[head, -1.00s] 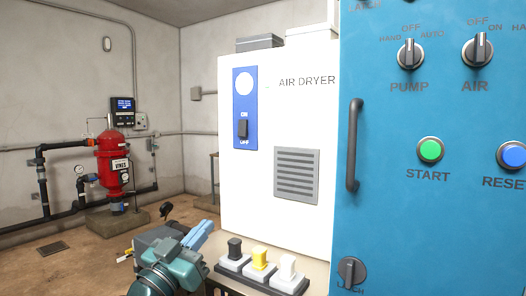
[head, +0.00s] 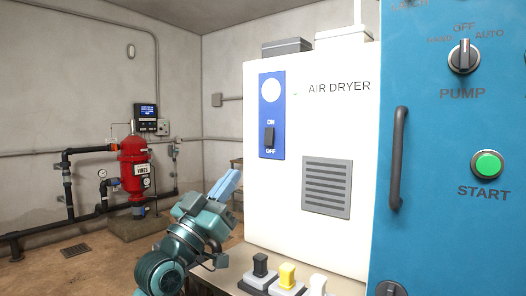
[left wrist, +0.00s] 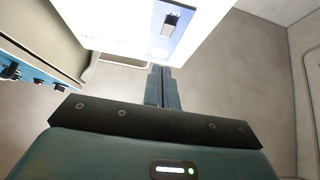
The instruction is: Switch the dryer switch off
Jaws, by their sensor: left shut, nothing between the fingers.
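The dryer switch (head: 270,137) is a dark rocker on a blue panel (head: 272,90) on the front of the white air dryer (head: 335,130). ON is printed above it and OFF below. In the left wrist view the switch (left wrist: 170,25) is near the top, beyond my fingertips. My left gripper (head: 230,180) is shut and empty, with blue fingers pointing up and right, lower left of the switch and apart from it. It also shows in the left wrist view (left wrist: 161,72). My right gripper is not in view.
A blue cabinet (head: 450,240) with a PUMP knob (head: 464,57), a green START button (head: 487,164) and a dark handle (head: 397,158) stands at the right. Several coloured levers (head: 287,276) sit below the dryer. A red tank (head: 133,168) stands far left.

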